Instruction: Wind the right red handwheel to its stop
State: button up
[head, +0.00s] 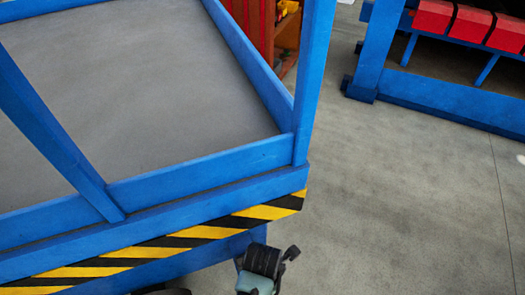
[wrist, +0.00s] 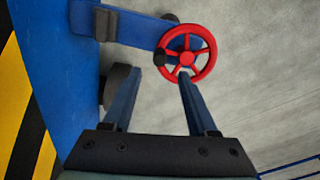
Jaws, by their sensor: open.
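The red handwheel (wrist: 207,48) shows in the wrist view at the upper middle, with spokes and a round hub. A small black knob (wrist: 160,58) sits at the left of its rim. The wheel is at the end of a blue bar (wrist: 135,29). My gripper (wrist: 159,73) is open, its two dark fingers apart with nothing held between them. The right fingertip overlaps the lower part of the wheel in the picture; I cannot tell if it touches. The left fingertip is left of and below the knob. The head view does not show the wheel.
A blue frame with a grey deck (head: 140,80) and a yellow-black striped edge (head: 200,232) fills the left of the head view. Red bins (head: 470,23) sit on a blue rack at the upper right. Grey floor (head: 410,190) is clear between them.

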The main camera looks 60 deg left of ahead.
notch_tip(320, 180, down, 8)
jog(key=shift+w+f+b, duration=0.1)
jog(key=shift+f+b, duration=0.15)
jog(key=shift+b, duration=0.35)
grip_shut()
